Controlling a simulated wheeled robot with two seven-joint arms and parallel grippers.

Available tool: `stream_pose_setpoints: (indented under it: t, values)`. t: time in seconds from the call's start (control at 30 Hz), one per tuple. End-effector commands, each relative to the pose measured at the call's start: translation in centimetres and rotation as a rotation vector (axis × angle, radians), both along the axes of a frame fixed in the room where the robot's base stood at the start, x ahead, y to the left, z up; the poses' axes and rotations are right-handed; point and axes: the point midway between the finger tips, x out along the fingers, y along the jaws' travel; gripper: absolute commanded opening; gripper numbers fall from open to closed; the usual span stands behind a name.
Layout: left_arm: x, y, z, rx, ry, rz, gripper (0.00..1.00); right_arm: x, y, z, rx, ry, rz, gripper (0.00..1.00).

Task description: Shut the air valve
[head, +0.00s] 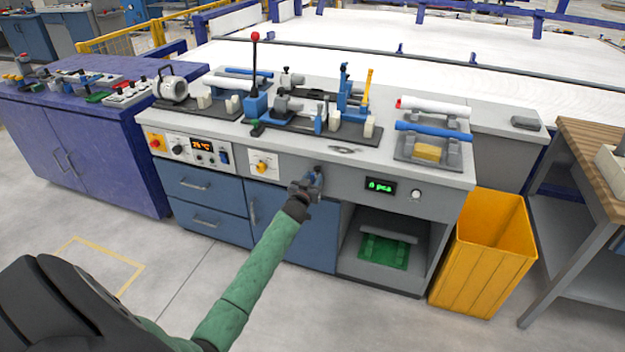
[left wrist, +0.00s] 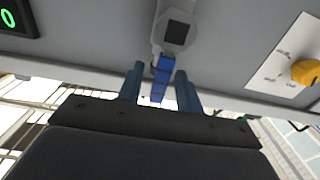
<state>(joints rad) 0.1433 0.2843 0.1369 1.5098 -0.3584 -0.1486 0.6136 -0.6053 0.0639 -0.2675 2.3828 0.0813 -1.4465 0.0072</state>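The air valve has a grey body (left wrist: 176,30) with a dark square face and a blue lever (left wrist: 160,78), on the bench's grey front panel. In the left wrist view my left gripper (left wrist: 158,88) is open, with one dark blue finger on each side of the lever. Gaps show between the lever and both fingers, so it is not gripped. My right gripper is in neither view.
A yellow knob (head: 262,167) and a green-lit counter display (head: 380,187) flank the valve on the panel. Pipes, clamps and fixtures crowd the grey bench top (head: 290,140). A yellow bin (head: 485,250) stands at the right. Floor in front is clear.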

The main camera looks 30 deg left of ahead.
Motion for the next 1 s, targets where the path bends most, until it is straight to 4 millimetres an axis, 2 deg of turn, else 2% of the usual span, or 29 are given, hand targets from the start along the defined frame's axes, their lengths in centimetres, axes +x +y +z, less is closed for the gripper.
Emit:
stream_pose_setpoints:
  t: [0.17,0.33,0.73,1.0]
  values:
    - [-0.01,0.0,0.0,0.0,0.0,0.0,0.34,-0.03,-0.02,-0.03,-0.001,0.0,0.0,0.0]
    - [-0.02,0.0,0.0,0.0,0.0,0.0,0.0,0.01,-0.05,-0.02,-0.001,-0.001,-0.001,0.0]
    - [0.02,-0.15,-0.02,0.023,0.006,0.0,0.0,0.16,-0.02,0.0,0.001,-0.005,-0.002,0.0]
    - [0.19,-0.91,-0.16,0.155,0.038,0.0,0.0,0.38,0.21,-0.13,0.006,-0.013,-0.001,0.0]
